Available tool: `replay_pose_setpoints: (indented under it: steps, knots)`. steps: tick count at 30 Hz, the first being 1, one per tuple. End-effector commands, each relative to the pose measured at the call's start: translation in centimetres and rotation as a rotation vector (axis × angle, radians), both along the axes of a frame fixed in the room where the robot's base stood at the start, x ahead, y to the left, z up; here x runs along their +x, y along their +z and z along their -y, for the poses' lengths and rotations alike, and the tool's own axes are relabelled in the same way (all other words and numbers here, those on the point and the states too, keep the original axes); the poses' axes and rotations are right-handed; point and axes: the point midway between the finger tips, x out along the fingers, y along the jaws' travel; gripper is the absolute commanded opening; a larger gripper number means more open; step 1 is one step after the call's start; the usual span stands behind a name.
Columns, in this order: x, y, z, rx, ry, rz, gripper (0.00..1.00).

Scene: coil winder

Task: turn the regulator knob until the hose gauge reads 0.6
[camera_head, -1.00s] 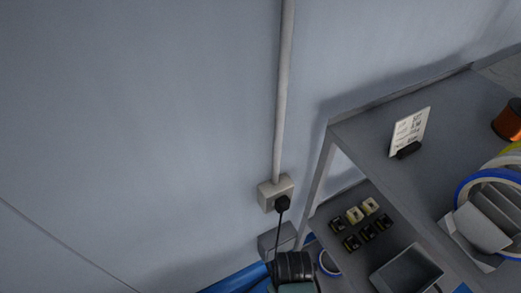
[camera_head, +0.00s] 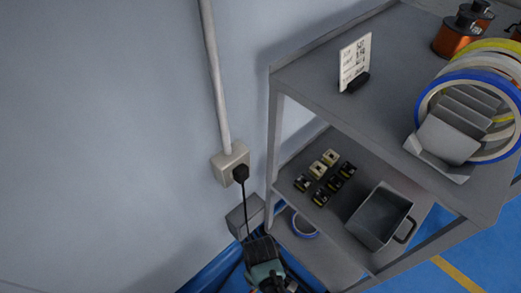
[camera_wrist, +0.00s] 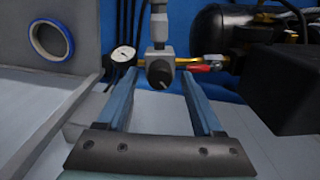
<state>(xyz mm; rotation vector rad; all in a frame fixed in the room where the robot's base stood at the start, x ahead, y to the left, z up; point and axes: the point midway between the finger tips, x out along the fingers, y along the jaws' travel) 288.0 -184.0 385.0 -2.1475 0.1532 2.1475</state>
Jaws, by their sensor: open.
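In the wrist view, the dark round regulator knob (camera_wrist: 159,73) hangs below a grey regulator body, with a pale mark on its face. A small white round gauge (camera_wrist: 123,54) sits left of it; its reading is too small to tell. My gripper (camera_wrist: 160,72) is open, its two blue fingers on either side of the knob in the picture. I cannot tell whether the fingertips reach it; no contact shows. In the head view my gripper is not clearly seen, and the knob and gauge do not show.
A red-handled valve (camera_wrist: 203,67) sits on the brass line right of the knob. A black tank (camera_wrist: 225,30) and a dark box (camera_wrist: 290,85) stand at the right. In the head view, a grey shelf (camera_head: 340,115) stands at the right and a wall socket (camera_head: 229,160) is on the wall.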

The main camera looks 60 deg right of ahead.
Motion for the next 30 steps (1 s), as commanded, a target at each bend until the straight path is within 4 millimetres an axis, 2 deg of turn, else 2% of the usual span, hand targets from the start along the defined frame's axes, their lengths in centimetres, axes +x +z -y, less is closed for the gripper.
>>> replay_pose_setpoints:
  steps: [10, 21, 30]
  knots:
    - [0.01, -0.31, 0.01, 0.0, 0.0, 0.0, 0.66]
    - [0.01, -0.3, 0.0, 0.0, 0.0, 0.0, 0.0]
    - [0.0, -0.24, -0.03, 0.001, -0.013, -0.001, 0.0]
